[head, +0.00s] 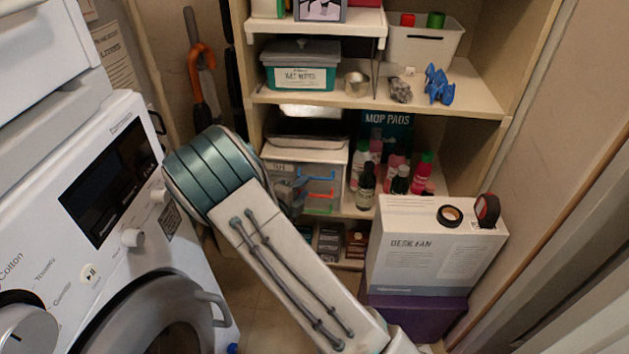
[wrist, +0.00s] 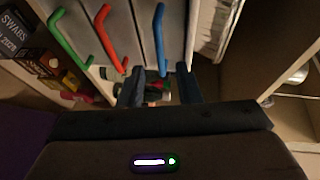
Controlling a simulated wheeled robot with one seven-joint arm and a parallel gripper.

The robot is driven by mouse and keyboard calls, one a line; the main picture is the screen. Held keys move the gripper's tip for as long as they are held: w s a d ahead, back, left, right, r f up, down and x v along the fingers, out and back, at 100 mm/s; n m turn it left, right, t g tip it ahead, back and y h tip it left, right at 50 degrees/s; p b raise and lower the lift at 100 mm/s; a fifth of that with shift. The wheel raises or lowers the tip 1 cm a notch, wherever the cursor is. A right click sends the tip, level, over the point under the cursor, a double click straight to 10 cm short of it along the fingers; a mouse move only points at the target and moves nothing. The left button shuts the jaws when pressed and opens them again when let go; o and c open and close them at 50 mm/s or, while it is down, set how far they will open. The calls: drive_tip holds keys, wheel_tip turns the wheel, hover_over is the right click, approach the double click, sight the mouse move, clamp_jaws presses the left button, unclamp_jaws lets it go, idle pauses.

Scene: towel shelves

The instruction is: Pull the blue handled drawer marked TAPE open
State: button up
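The small drawer unit (head: 335,158) stands on the middle shelf in the head view, partly hidden behind my arm. Its blue handle (head: 321,178) is the top one, above a red handle and a green handle. In the wrist view the blue handle (wrist: 159,38) is upright at the top centre, with its lower end in line with the gap between my fingers. My gripper (wrist: 162,85) is open, its two dark fingers apart, close to the drawer fronts. I cannot tell whether either finger touches the handle. The TAPE marking is too small to read surely.
The red handle (wrist: 107,38) and green handle (wrist: 70,38) lie left of the blue one in the wrist view. Bottles (head: 366,186) stand right of the drawers. A white box (head: 430,250) stands at right; a washing machine (head: 100,230) is at left.

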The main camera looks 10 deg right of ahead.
sight(315, 178)
drive_tip(key=b+x, duration=0.1)
drive_tip(key=x, duration=0.6)
drive_tip(key=shift+w+d, duration=0.1)
drive_tip(key=shift+w, duration=0.1)
clamp_jaws()
